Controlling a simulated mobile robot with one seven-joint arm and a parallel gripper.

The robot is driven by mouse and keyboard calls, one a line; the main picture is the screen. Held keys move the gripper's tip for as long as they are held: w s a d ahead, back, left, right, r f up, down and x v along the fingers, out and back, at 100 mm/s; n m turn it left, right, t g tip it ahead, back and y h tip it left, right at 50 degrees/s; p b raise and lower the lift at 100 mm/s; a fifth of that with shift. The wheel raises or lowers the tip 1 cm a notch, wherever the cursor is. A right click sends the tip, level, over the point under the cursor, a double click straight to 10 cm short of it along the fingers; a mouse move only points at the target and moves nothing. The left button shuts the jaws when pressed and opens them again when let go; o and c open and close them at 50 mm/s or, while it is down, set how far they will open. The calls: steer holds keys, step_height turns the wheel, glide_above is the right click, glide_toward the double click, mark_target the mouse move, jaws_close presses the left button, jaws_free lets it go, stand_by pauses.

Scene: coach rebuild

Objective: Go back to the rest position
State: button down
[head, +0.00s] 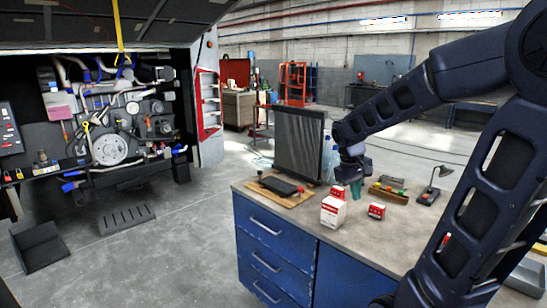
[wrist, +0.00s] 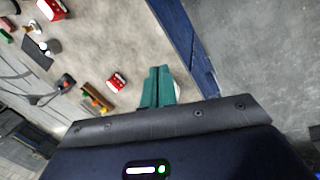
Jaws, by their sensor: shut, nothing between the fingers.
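My gripper (head: 356,189) is over the worktop of the blue workbench (head: 275,240) in the head view, with its dark arm reaching in from the right. Its green fingers point down, behind the red and white boxes. In the wrist view the green fingers (wrist: 157,88) lie side by side, shut with nothing between them. The worktop shows beneath them, with the blue bench edge (wrist: 186,40) close by on the right.
On the worktop are a larger red and white box (head: 333,211), a small red box (head: 376,211), a tray of small parts (head: 388,194), a desk lamp (head: 430,192) and a dark finned panel (head: 299,145). An open engine bay (head: 110,125) is at left.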

steer(key=s+d+r+m+t+y, duration=0.1)
steer(key=s+r+m+t, duration=0.1)
steer(key=s, duration=0.4)
steer(key=s+d+r+m+t+y, duration=0.1)
steer(key=s+r+m, duration=0.1)
steer(key=s, duration=0.4)
steer(key=shift+r+m+t+y, duration=0.3)
steer(key=shift+r+m+t, duration=0.1)
steer(key=shift+r, duration=0.05)
